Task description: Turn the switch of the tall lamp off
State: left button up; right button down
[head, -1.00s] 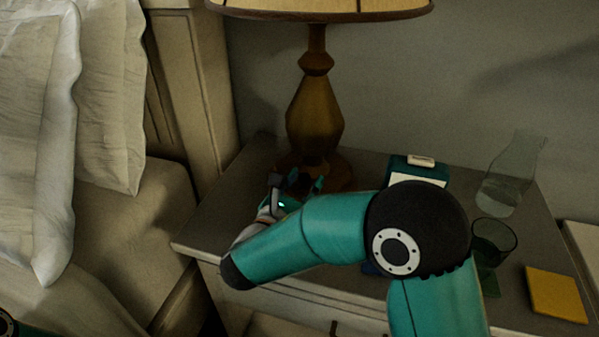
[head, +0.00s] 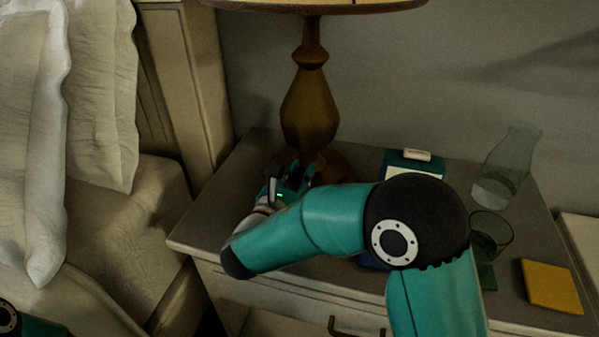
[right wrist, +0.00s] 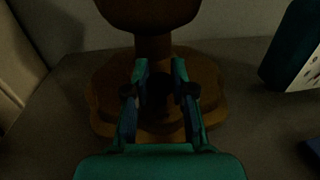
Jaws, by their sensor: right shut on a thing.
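The tall lamp stands on the nightstand with an amber-brown turned body (head: 309,108) and a round brown base (right wrist: 104,92). Only the lower edge of its shade (head: 320,7) shows, at the top of the head view. A small dark switch (right wrist: 160,88) sits at the lamp's base, in shadow. My right gripper (head: 293,174) is low at the front of the base. In the right wrist view, its fingers (right wrist: 160,74) stand on both sides of the switch and are shut on it. My left gripper is out of view.
The nightstand (head: 222,205) also bears a teal boxed item (head: 414,163), a glass carafe (head: 505,165), a dark drinking glass (head: 491,235) and a yellow square (head: 551,286). A bed with pillows (head: 95,110) is at the left. My right arm covers the nightstand's front middle.

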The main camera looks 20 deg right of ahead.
jog(key=shift+n+t+y, duration=0.3)
jog(key=n+t+y+b, duration=0.1)
jog(key=n+y, duration=0.1)
jog(key=y, duration=0.1)
jog(key=shift+f+t+b, duration=0.1)
jog(key=shift+t+b, duration=0.2)
jog(key=shift+t, duration=0.1)
jog(key=n+t+y+b, duration=0.1)
jog(key=n+y, duration=0.1)
jog(key=shift+y+b, duration=0.4)
jog(key=shift+n+t+y+b, duration=0.45)
jog(key=shift+n+y, duration=0.25)
jog(key=shift+y, duration=0.2)
jog(key=c, duration=1)
grip_release()
jog(key=shift+v, duration=3.8)
